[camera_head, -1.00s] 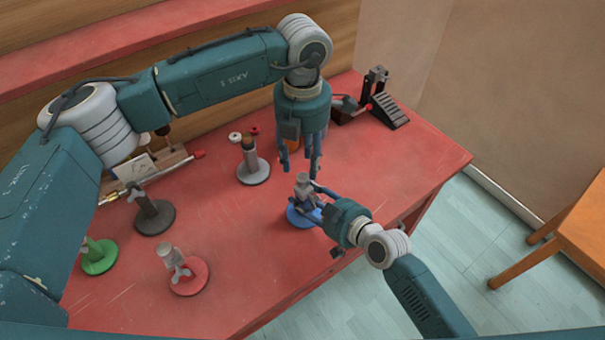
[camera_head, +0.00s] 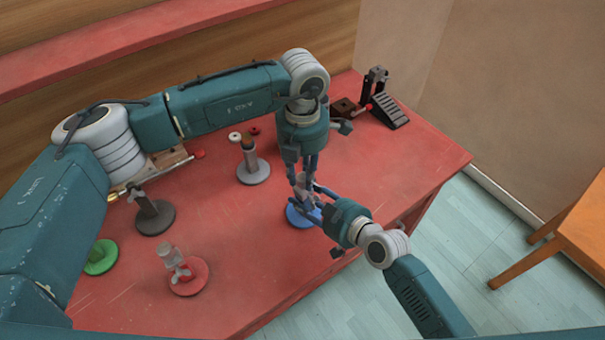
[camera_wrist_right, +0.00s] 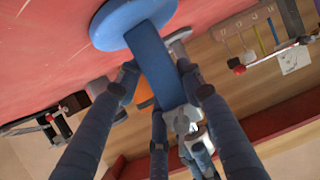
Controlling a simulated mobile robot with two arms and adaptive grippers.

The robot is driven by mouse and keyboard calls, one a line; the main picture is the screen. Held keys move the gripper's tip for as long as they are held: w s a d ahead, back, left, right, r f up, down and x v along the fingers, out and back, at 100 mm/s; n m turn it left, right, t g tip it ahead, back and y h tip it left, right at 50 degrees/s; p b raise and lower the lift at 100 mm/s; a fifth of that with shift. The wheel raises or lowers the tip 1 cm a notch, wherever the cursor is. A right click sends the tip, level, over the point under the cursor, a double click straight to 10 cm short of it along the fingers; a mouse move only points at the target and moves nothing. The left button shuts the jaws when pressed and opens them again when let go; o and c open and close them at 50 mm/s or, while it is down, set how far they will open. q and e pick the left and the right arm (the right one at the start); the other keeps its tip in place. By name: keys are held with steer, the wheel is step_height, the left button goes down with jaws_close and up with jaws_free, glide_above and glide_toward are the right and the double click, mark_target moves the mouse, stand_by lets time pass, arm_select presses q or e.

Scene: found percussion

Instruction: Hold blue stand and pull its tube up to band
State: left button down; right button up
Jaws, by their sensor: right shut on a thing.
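The blue stand has a round blue base (camera_head: 298,214) on the red table, and a blue post (camera_wrist_right: 157,65) shows in the right wrist view. Its grey upper tube (camera_head: 303,184) has a clamp at the top. My right gripper (camera_head: 313,205) is shut on the blue post just above the base; its fingers (camera_wrist_right: 160,78) lie on both sides of it. My left gripper (camera_head: 303,176) points down from above, its fingers on either side of the grey tube. Whether they press on it is unclear. I cannot make out the band on the tube.
Other stands have a grey base (camera_head: 253,173), a dark base (camera_head: 157,219), a green base (camera_head: 101,258) and a red base (camera_head: 187,278). A black pedal (camera_head: 388,108) is at the back right. The table's front right edge is close to the blue stand.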

arm_select(q)
steer(key=shift+s, duration=0.1)
arm_select(e)
steer(key=shift+s+d+f, duration=0.1)
steer(key=shift+s+f, duration=0.1)
steer(key=shift+f, duration=0.25)
arm_select(q)
step_height(320, 180, up, 6)
steer(key=shift+s+f, duration=0.1)
steer(key=shift+f, duration=0.1)
steer(key=c, duration=1.5)
jaws_free()
steer(key=shift+a, duration=0.1)
steer(key=shift+o, duration=0.2)
step_height(320, 180, up, 12)
arm_select(e)
steer(key=o, duration=1.3)
steer(key=shift+o, duration=0.8)
steer(key=shift+w+r, duration=0.2)
